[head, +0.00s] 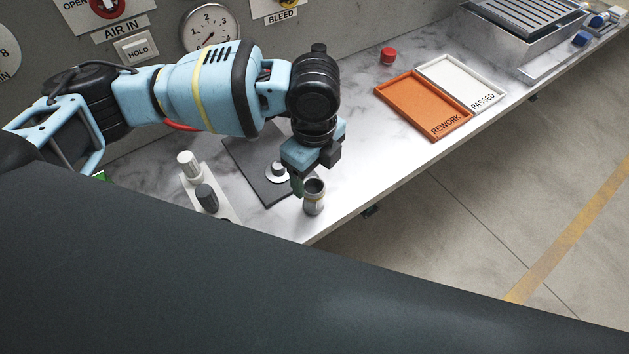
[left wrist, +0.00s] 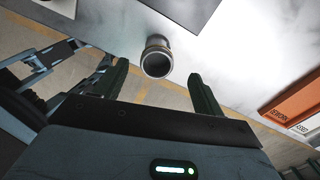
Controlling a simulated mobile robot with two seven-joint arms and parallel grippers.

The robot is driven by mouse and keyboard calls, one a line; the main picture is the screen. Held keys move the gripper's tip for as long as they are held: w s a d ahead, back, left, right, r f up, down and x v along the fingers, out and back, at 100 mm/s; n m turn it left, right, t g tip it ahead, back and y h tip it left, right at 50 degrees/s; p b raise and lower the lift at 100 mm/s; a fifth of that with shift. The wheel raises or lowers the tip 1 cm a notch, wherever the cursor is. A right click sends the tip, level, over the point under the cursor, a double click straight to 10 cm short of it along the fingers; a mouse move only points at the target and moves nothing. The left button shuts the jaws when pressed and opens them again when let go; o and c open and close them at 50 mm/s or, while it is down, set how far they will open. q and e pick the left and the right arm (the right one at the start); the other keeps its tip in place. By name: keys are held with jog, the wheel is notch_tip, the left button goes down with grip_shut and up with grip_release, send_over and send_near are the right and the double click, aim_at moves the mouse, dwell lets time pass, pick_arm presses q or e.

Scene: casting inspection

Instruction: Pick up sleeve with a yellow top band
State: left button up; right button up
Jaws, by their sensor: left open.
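A short grey metal sleeve (head: 314,205) with a dark open top stands upright near the front edge of the bench in the head view. A faint yellowish tint shows around its top, but the band is too small to tell clearly. In the left wrist view the sleeve (left wrist: 158,46) lies ahead of the gap between the fingertips. My left gripper (head: 300,184) points down just beside and above the sleeve. Its two dark green fingers (left wrist: 158,72) are apart with nothing between them. My right gripper is in neither view.
A dark mat (head: 248,160) with a round metal part lies behind the sleeve. An orange REWORK tray (head: 412,104) and a white PASSED tray (head: 462,80) lie farther right. A red cap (head: 389,56) stands behind them.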

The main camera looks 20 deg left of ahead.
aim_at(313, 192)
pick_arm(q)
jog(key=shift+s+f, duration=0.25)
jog(key=shift+s, duration=0.1)
jog(key=shift+w+f, duration=0.15)
jog(key=shift+f, duration=3.45)
jog(key=c, duration=1.3)
